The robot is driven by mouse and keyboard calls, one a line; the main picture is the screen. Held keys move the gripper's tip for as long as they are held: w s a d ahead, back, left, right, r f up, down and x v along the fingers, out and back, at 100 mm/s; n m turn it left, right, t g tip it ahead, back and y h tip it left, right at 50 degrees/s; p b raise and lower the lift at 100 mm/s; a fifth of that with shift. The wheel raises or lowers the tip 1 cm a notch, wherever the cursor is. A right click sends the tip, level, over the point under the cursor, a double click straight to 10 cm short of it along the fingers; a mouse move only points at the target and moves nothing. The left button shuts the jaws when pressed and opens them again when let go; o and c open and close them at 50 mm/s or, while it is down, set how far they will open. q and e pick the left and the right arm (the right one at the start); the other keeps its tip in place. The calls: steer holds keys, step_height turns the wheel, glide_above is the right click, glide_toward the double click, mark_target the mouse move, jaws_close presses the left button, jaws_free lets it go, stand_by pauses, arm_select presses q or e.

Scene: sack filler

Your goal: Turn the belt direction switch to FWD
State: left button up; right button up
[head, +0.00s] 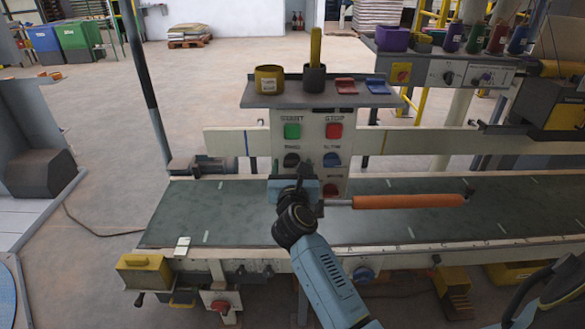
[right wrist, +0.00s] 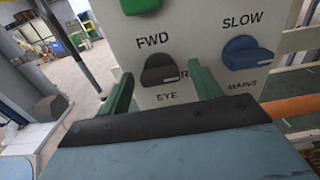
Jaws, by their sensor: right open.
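The belt direction switch is a dark knob (right wrist: 162,70) on the cream control panel (head: 313,152), with FWD printed above its left side. A letter R shows at its right; the rest of that label is hidden. It also shows in the head view as a black knob (head: 291,160). I cannot tell which label the knob points to. My right gripper (right wrist: 165,92) is open, its two green fingers on either side of the knob and below it in the right wrist view. I cannot tell whether they touch it. My left gripper is not in view.
A blue SLOW knob (right wrist: 247,55) sits right of the switch. Green START (head: 292,131) and red STOP (head: 334,131) buttons are above. A shelf (head: 285,101) with cups overhangs the panel. An orange roller (head: 410,202) lies over the green belt (head: 220,205).

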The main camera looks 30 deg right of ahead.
steer(key=shift+c, duration=0.4)
steer(key=c, duration=0.9)
steer(key=shift+r+n+p, duration=0.1)
steer(key=shift+n+p, duration=0.8)
steer(key=shift+p, duration=0.2)
steer(key=n+p, duration=0.5)
steer(key=n, duration=0.1)
steer(key=shift+p, duration=0.35)
steer(key=n+p, duration=0.3)
steer(key=n, duration=0.2)
steer(key=shift+n+p, duration=1.45)
steer(key=shift+n, duration=1.05)
